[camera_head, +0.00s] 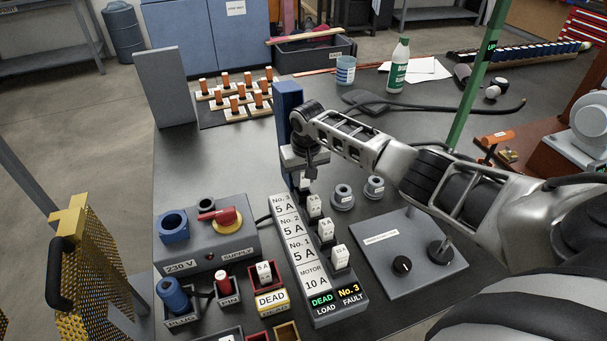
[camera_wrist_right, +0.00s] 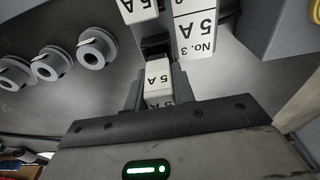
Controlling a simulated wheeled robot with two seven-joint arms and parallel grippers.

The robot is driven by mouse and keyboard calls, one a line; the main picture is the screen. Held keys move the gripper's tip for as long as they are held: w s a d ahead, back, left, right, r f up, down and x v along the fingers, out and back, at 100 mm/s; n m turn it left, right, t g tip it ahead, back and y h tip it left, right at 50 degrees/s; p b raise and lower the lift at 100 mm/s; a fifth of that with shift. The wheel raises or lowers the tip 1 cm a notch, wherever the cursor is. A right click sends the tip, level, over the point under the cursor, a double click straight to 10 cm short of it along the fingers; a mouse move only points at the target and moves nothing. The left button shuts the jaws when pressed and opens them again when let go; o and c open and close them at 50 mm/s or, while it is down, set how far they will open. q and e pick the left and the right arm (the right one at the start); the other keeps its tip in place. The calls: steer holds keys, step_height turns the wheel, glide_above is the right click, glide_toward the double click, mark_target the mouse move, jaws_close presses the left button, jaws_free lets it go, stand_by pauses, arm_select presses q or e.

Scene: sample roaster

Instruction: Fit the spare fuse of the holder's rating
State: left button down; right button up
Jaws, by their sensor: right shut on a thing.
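My right gripper (camera_head: 305,175) is over the far end of the fuse board, by the No. 3 5 A label (camera_head: 281,203). In the right wrist view its fingers (camera_wrist_right: 158,88) are shut on a white fuse piece marked 5 A (camera_wrist_right: 158,82). A dark slot (camera_wrist_right: 155,46) shows right beside this piece; I cannot tell whether the piece is in it. Other white fuse carriers stand upright along the board (camera_head: 314,206) (camera_head: 326,231) (camera_head: 340,257). The board's display (camera_head: 337,301) reads DEAD LOAD and No. 3 FAULT. My left gripper is not in view.
The grey supply box (camera_head: 215,247) with a red switch stands left. Grey ringed pieces (camera_head: 342,197) and a knobbed box (camera_head: 408,252) stand right. A blue post (camera_head: 288,100) rises behind.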

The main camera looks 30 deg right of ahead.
steer(key=shift+f, duration=0.1)
stand_by(0.3)
steer(key=shift+f+b, duration=0.8)
steer(key=shift+f, duration=0.5)
steer(key=shift+r+p, duration=1.35)
steer(key=shift+p, duration=0.1)
steer(key=shift+p, duration=0.45)
steer(key=shift+f, duration=0.25)
steer(key=shift+f+b, duration=0.85)
steer(key=shift+f, duration=0.15)
steer(key=shift+r+p, duration=1.25)
steer(key=shift+p, duration=0.1)
